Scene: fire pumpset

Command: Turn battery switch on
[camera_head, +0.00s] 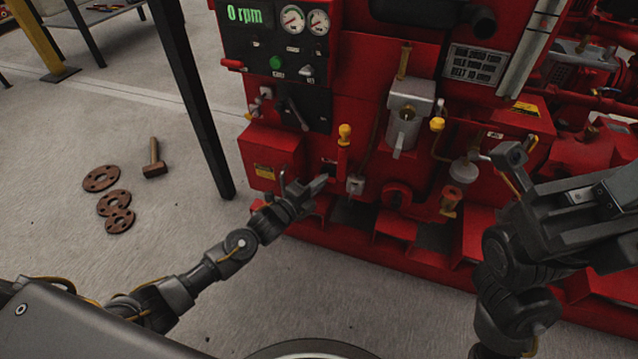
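The red pump set carries a control panel (275,50) reading "0 rpm", with two gauges, a green button and small switches. Below it is a dark plate with a black lever (294,113) tilted to the upper left. A yellow-topped red handle (344,148) stands lower on the front. No readable label shows which control is the battery switch. My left gripper (302,184) is open and empty, in front of the red box (268,160) and left of the yellow-topped handle. My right gripper (518,158) is close to the camera at right; its finger gap is unclear.
A metal valve unit (405,115) and another yellow knob (437,124) stick out right of the handle. A dark table leg (195,100) stands left of the pump set. Rusty flanges (113,203) and a hammer (154,160) lie on the otherwise clear floor.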

